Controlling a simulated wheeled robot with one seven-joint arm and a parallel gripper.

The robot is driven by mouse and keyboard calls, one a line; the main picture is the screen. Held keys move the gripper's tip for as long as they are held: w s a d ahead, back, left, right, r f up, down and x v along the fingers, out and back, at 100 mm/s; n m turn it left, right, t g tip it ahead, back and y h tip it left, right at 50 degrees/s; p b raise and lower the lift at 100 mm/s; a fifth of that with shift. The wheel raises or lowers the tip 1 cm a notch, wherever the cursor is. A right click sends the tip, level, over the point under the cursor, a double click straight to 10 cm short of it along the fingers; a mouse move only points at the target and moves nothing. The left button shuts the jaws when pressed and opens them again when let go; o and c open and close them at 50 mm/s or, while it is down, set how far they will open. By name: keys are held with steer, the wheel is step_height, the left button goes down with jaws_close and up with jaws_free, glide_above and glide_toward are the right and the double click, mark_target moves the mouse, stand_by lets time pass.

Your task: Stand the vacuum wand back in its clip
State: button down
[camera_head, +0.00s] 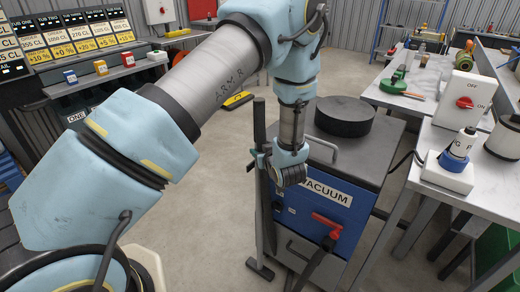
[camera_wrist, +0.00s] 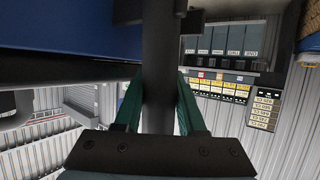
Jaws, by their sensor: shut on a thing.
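The vacuum wand (camera_head: 259,125) is a dark upright pole beside the left side of the blue vacuum (camera_head: 330,210). Its dark foot (camera_head: 260,271) is at floor level. My gripper (camera_head: 265,160) is shut on the wand partway up. In the wrist view, the wand (camera_wrist: 158,95) runs between my green fingertips (camera_wrist: 160,100). A dark piece (camera_wrist: 130,12) crosses the wand at the top of that view; I cannot tell whether it is the clip. The clip is not clearly visible in the head view, and I cannot tell whether the wand sits in it.
A black round lid (camera_head: 344,118) tops the grey cabinet above the vacuum label. A red handle and hose (camera_head: 325,225) stick out in front. Workbenches (camera_head: 445,110) stand on the right, a sign rack (camera_head: 75,40) at the back left. Open floor (camera_head: 205,215) lies left of the wand.

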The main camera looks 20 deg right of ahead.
steer(key=shift+f, duration=0.1)
steer(key=shift+c, duration=2.4)
jaws_free()
steer(key=b+v, duration=0.3)
steer(key=v, duration=0.9)
steer(key=w+a+r+g+h, duration=0.1)
steer(key=w+a+r+g, duration=0.2)
steer(key=w+a, duration=0.3)
steer(key=w+a+r+g, duration=0.3)
steer(key=w+a+g, duration=0.1)
steer(key=a, duration=0.4)
steer(key=s+a+r+g, duration=0.1)
steer(key=s+a, duration=0.2)
steer(key=a, duration=0.4)
steer(key=s+a+r+g+y, duration=0.1)
steer(key=s+a+g, duration=0.1)
steer(key=a, duration=0.5)
steer(key=s+a+r+g+y, duration=0.1)
steer(key=s+a+g, duration=0.1)
steer(key=s+a, duration=0.3)
steer(key=a, duration=0.2)
steer(key=shift+a+r, duration=0.35)
